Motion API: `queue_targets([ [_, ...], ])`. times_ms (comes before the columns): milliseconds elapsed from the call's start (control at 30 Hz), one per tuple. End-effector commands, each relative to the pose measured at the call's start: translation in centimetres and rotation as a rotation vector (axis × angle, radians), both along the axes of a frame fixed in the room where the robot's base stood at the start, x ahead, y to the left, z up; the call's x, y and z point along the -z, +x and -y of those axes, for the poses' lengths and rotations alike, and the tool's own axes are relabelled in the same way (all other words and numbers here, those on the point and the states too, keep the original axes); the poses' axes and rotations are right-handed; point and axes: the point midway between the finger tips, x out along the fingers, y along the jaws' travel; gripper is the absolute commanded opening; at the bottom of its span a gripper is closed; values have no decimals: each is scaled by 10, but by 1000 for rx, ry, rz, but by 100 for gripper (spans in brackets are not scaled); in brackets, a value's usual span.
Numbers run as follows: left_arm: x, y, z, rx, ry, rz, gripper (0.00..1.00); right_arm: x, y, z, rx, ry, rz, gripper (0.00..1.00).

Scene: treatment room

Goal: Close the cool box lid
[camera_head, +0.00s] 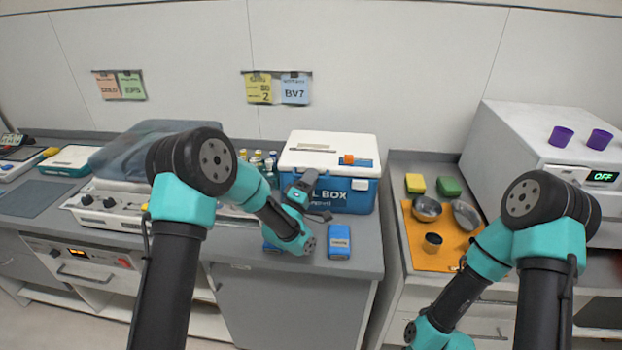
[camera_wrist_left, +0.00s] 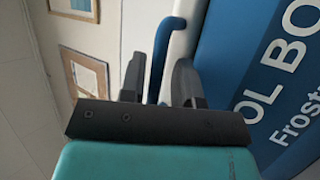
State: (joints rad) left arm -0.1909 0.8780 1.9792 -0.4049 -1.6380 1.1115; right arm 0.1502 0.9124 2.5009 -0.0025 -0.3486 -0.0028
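The cool box (camera_head: 348,196) is blue with a white lid (camera_head: 318,143) and stands at the back of the middle counter. The lid looks level on top; I cannot tell whether a gap remains under it. My left gripper (camera_head: 309,196) is at the front left of the box, partly hiding its lettering. In the left wrist view, its fingers (camera_wrist_left: 159,82) are apart, with a curved blue bar (camera_wrist_left: 161,55) showing between or behind them; contact is unclear. The blue front of the box (camera_wrist_left: 235,50) fills the right side there. My right gripper is outside the view.
An orange piece (camera_head: 347,159) lies on the lid. Small bottles (camera_head: 258,158) stand left of the box. A blue pack (camera_head: 339,241) lies in front of it, with another partly behind my left arm. An orange mat with metal bowls (camera_head: 427,208) is on the right counter.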

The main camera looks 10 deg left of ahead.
Motion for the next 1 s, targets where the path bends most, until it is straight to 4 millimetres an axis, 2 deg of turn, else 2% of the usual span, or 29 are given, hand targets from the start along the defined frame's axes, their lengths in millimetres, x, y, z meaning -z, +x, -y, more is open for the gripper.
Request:
queue_targets([
  [267, -5, 1, -1, -2, 0, 3, 37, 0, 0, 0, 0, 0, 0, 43],
  [533, -39, 0, -1, -3, 0, 4, 37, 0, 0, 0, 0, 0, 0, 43],
  [700, -39, -34, 4, 2, 0, -2, 37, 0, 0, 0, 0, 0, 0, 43],
  [767, -41, -46, 5, 2, 0, 1, 50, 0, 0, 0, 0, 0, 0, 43],
  [800, -41, -54, 6, 3, -1, 0, 37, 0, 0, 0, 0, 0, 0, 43],
  [1000, -44, -92, 10, 2, 0, 0, 37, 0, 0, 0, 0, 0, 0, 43],
])
